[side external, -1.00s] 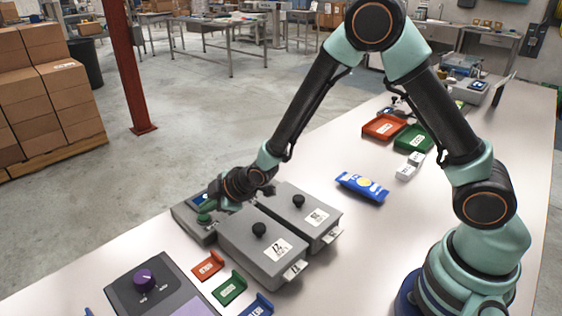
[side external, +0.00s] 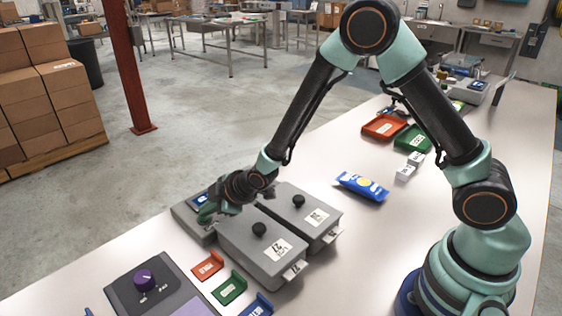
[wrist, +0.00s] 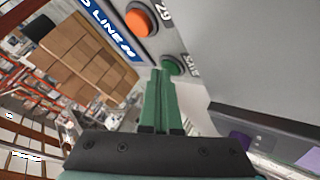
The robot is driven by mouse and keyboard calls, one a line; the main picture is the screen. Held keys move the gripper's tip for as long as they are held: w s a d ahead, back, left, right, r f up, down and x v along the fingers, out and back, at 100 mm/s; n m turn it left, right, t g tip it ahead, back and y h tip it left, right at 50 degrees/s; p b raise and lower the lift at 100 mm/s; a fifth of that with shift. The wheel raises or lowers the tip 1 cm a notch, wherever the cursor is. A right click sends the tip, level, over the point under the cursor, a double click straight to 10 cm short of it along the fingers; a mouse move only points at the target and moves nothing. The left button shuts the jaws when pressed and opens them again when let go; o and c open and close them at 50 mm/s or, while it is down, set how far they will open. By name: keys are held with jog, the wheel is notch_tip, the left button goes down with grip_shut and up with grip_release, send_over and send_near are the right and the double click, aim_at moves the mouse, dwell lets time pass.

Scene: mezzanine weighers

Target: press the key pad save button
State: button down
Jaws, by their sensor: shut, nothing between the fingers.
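The key pad is a grey box (side external: 184,216) with a small blue screen, at the far left end of the row of grey boxes in the side view. In the wrist view its face shows an orange button (wrist: 139,21) and a green button (wrist: 173,66) with a partly readable label beside it, seemingly the save button. My gripper (wrist: 160,72) is shut and empty, its green fingertips right at the green button's near edge. I cannot tell whether they touch it. In the side view my gripper (side external: 206,214) covers that button.
Two grey boxes with black knobs, a nearer one (side external: 254,257) and a farther one (side external: 318,207), stand just right of the key pad. A panel with a purple knob (side external: 145,281) and small red, green and blue trays lie nearer. A blue packet (side external: 362,187) lies on the open table.

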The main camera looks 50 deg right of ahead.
aim_at(209, 218)
jog(key=shift+r, duration=0.8)
jog(key=shift+r, duration=2.5)
